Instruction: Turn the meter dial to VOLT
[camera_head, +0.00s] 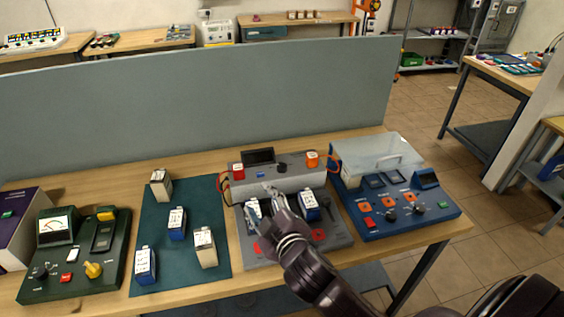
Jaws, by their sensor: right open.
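A grey test unit (333,235) stands at the middle right of the bench. Its raised back part carries a dark display (258,156) and a small black dial (282,168). The dial's markings are too small to read. My right gripper (260,197) is open above the unit's front deck, below and left of the dial and apart from it. A blue and white battery (310,205) stands in the unit right of the gripper. Another battery (252,216) is partly hidden by the gripper. My left gripper is not in view.
Several batteries stand on a dark green mat (203,185). A green panel (45,290) with an analog gauge and yellow knob is at left. A blue unit (400,225) with a clear cover is at right. A grey partition (200,105) closes the bench's back.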

